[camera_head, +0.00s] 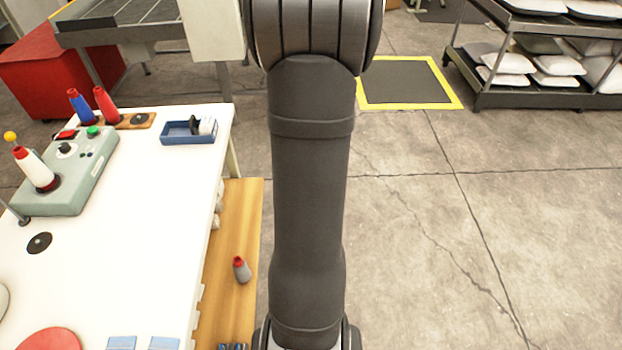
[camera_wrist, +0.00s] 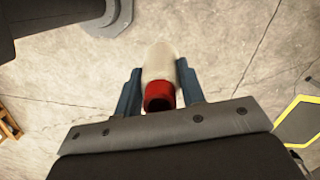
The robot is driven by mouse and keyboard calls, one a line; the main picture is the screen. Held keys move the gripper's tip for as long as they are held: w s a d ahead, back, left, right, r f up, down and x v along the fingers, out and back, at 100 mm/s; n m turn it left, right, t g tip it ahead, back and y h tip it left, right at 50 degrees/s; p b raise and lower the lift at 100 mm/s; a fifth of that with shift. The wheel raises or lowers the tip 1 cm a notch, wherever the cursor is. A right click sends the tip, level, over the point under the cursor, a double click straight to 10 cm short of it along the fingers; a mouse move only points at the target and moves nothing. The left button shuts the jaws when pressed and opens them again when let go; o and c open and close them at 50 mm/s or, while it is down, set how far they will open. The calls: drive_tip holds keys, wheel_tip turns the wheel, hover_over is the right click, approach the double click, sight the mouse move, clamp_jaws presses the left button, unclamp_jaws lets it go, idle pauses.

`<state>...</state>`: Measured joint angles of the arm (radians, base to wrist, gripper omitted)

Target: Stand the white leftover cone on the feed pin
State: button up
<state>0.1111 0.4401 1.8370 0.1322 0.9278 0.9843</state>
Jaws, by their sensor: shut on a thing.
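My gripper (camera_wrist: 160,92) is shut on a white cone (camera_wrist: 160,62) with a red end (camera_wrist: 159,96). The red end faces the wrist camera, and the cone sits between the two blue-grey fingers. Bare concrete floor shows behind it. My gripper is out of sight in the head view. There, another white cone (camera_head: 38,170) with a red tip stands on the grey-green machine (camera_head: 88,180) on the white table. A black disc (camera_head: 40,243) lies on the table in front of the machine. I cannot make out which part is the feed pin.
A wooden board (camera_head: 138,120) holds a blue cone (camera_head: 80,106), a red cone (camera_head: 105,104) and a bare dark spot. A blue tray (camera_head: 176,138) is beside it. A slim post with a yellow ball (camera_head: 10,137) rises at left.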

wheel_tip(320, 180, up, 11)
drive_tip(key=shift+f, duration=0.2)
idle(0.4)
drive_tip(key=w+a+r, duration=0.1)
drive_tip(key=w+a, duration=0.2)
drive_tip(key=a, duration=1.5)
drive_tip(key=w+a+r, duration=0.1)
drive_tip(key=w+a, duration=0.2)
drive_tip(key=a, duration=1.5)
drive_tip(key=s+a, duration=0.5)
drive_tip(key=a, duration=0.4)
drive_tip(key=s+a, duration=0.4)
drive_tip(key=a, duration=0.5)
drive_tip(key=s+a+f, duration=0.1)
drive_tip(key=s+a, duration=1.3)
drive_tip(key=shift+d+f, duration=0.1)
drive_tip(key=shift+f, duration=1.95)
drive_tip(key=shift+f, duration=0.7)
